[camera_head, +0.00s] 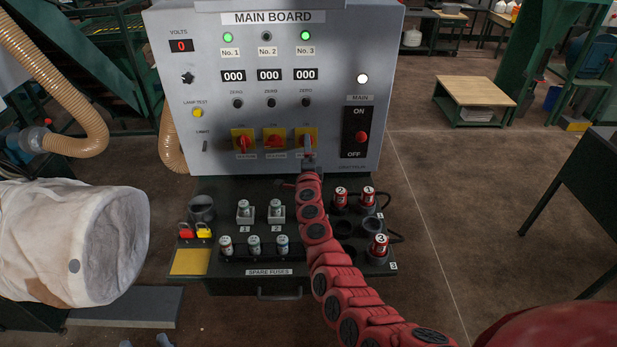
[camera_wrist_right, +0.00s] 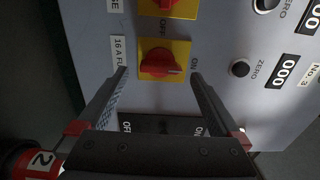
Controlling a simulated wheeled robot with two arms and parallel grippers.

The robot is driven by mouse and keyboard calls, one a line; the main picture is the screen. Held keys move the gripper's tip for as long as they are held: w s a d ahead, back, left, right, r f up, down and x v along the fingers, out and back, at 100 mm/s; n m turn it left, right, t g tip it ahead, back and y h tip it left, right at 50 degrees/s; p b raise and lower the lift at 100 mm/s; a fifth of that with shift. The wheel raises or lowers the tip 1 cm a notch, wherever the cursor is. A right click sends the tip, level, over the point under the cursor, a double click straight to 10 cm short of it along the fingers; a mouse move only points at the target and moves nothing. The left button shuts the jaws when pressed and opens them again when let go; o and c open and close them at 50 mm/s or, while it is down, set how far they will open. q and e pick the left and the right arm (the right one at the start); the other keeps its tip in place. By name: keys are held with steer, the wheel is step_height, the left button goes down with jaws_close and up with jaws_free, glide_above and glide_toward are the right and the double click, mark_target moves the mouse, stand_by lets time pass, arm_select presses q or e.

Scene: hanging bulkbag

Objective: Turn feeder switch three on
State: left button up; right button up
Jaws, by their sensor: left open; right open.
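Feeder switch three (camera_head: 309,137) is a red knob on a yellow plate under the lit green No. 3 lamp (camera_head: 305,36). In the right wrist view the red knob (camera_wrist_right: 160,66) sits between the fingertips of my open right gripper (camera_wrist_right: 159,73). Its pale mark points toward the ON label. In the head view the right gripper (camera_head: 309,160) covers the lower part of this switch. I cannot tell whether the fingers touch the knob. My left gripper (camera_head: 145,343) is open and empty, with only its tips showing at the bottom edge.
Switches one (camera_head: 243,141) and two (camera_head: 273,140) are beside it, and the main switch (camera_head: 361,137) is to its right. The No. 2 lamp (camera_head: 266,36) is dark. A shelf of fuses and red plugs (camera_head: 379,245) lies below my right arm. A white bag (camera_head: 70,245) hangs left.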

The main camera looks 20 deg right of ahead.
steer(key=v, duration=1.4)
steer(key=shift+p, duration=0.4)
steer(key=shift+s+r, duration=0.1)
